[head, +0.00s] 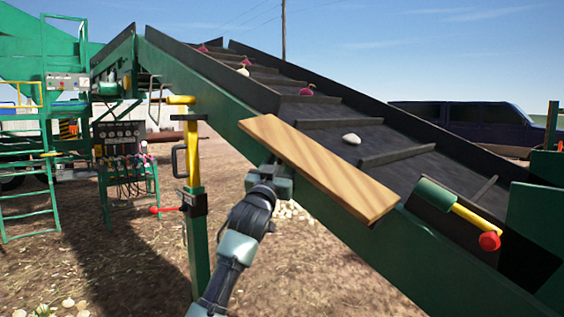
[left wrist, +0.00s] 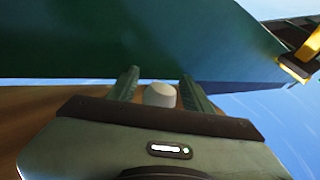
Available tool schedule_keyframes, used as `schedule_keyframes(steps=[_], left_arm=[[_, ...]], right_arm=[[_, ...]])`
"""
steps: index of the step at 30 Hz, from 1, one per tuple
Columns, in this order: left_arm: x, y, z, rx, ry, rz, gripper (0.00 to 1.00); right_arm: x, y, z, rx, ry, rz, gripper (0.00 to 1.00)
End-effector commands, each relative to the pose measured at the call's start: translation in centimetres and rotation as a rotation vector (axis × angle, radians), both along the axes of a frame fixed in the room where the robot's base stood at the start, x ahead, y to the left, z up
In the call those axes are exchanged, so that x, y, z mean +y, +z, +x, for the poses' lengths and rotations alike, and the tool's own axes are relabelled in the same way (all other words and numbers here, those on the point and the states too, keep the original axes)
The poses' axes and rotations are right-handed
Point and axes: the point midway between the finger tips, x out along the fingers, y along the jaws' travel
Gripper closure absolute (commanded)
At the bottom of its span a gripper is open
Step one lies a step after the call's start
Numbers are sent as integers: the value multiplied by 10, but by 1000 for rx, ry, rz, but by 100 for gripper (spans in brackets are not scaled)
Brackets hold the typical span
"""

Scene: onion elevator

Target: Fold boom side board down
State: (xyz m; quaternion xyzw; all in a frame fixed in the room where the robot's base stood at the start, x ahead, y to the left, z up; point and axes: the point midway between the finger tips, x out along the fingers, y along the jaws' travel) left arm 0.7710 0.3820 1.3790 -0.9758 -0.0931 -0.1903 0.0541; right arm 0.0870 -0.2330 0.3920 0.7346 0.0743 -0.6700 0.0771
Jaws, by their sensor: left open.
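The boom side board (head: 318,168) is a light wooden plank along the near upper edge of the green boom beam (head: 390,254). Its broad face shows, and it slopes down to the right with the boom. My left gripper (head: 275,174) is just below the board's left half, close to the beam; contact cannot be told. In the left wrist view its fingers (left wrist: 160,84) are apart, with a pale rounded piece (left wrist: 160,96) between them and a green panel (left wrist: 100,38) ahead. What the pale piece belongs to is unclear. My right gripper is out of view.
The dark conveyor belt (head: 335,115) carries a few onions, one white (head: 352,139). A yellow-topped post (head: 193,150) stands left of my arm.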

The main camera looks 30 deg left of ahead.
Motion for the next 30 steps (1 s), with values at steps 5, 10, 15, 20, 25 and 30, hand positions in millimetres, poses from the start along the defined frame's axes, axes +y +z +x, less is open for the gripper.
schedule_keyframes(steps=[5, 10, 15, 20, 25, 30], left_arm=[[0, 0, 0, 0, 0, 0, 95], [0, 0, 0, 0, 0, 0, 100], [0, 0, 0, 0, 0, 0, 100], [0, 0, 0, 0, 0, 0, 100], [0, 0, 0, 0, 0, 0, 100], [0, 0, 0, 1, 0, 0, 100]], right_arm=[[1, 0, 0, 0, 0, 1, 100], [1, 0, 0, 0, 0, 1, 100], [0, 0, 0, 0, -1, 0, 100], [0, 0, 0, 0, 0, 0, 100], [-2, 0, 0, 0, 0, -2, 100], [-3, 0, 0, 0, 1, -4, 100]])
